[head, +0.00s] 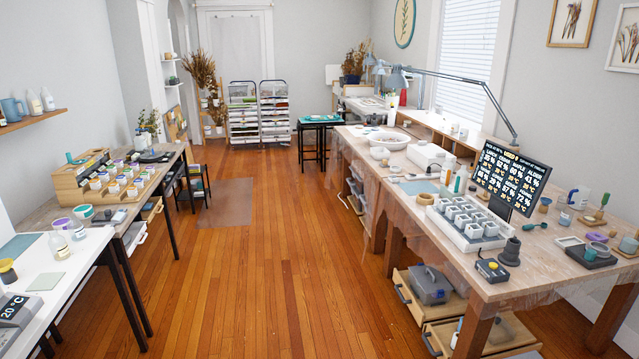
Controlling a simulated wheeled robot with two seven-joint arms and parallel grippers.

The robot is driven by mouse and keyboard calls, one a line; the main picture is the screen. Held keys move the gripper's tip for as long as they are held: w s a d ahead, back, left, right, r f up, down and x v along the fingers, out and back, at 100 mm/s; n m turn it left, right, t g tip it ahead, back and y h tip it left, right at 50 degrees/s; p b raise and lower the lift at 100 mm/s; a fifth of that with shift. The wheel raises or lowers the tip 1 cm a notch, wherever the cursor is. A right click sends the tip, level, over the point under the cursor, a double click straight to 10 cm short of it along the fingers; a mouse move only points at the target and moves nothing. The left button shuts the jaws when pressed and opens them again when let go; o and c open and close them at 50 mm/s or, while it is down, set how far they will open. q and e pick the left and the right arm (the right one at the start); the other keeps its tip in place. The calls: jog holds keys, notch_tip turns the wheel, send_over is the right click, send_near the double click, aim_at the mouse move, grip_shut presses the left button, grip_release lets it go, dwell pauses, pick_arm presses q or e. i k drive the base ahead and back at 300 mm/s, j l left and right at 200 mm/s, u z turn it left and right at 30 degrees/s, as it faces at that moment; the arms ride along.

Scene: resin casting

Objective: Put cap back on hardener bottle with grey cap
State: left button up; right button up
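Neither of my grippers is in view. I cannot tell which bottle is the hardener bottle, and I cannot make out a loose grey cap. Small pale bottles (461,180) stand upright near the middle of the right workbench, left of the black display. Another small bottle (565,217) stands on that bench right of the display. Two more white bottles (34,102) stand on the wall shelf at the upper left. Their caps are too small to read clearly.
The long right workbench (400,205) holds a white tray of cups (440,226), a black display (511,179) and a desk lamp (397,80). Open drawers (448,338) stick out below it. A wooden rack (80,188) stands on the left bench.

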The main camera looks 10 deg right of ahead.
aim_at(463, 174)
jog(key=i+u, duration=0.1)
jog(key=i, duration=1.55)
jog(key=i+j+z, duration=0.15)
jog(key=i, duration=0.4)
jog(key=i+z, duration=0.15)
jog(key=i, duration=0.4)
jog(key=i+j+z, duration=0.15)
jog(key=i, duration=0.4)
jog(key=i+j+z, duration=0.2)
jog(key=i+z, duration=0.25)
jog(key=i+j+z, duration=0.2)
jog(key=j+z, duration=0.25)
jog(key=i+j+z, duration=0.25)
jog(key=z, duration=0.2)
jog(key=i+j+z, duration=0.15)
jog(key=j+z, duration=0.3)
jog(key=j, duration=0.1)
